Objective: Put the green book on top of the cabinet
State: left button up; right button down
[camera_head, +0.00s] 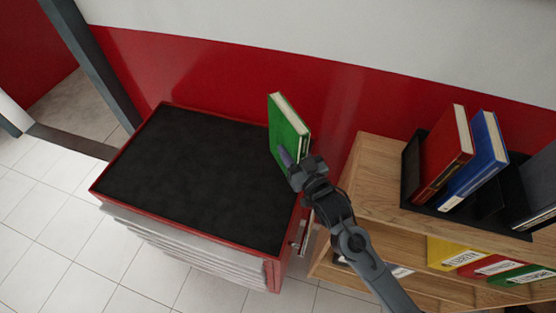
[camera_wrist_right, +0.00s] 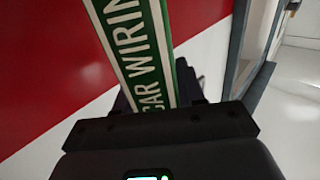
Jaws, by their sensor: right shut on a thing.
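The green book (camera_head: 287,130) is upright with white page edges. My right gripper (camera_head: 290,164) is shut on its lower part. In the head view the book is over the right back part of the cabinet top; I cannot tell whether it touches the surface. In the right wrist view the green spine (camera_wrist_right: 148,50) with white lettering rises from between the fingers (camera_wrist_right: 165,98). The red cabinet (camera_head: 180,217) has a black top, empty apart from the book in front of it. My left gripper is not in view.
A wooden shelf (camera_head: 372,170) stands right of the cabinet. A red book (camera_head: 443,158) and a blue book (camera_head: 480,160) stand in a black holder on it, with yellow, red and green binders below. A red and white wall runs behind.

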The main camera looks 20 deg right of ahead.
notch_tip(320, 180, down, 6)
jog(key=w+a, duration=0.2)
jog(key=shift+w+a, duration=0.15)
jog(key=shift+a, duration=0.2)
jog(key=shift+f, duration=0.15)
dwell(0.3)
jog(key=c, duration=0.7)
grip_release()
jog(key=shift+f, duration=0.1)
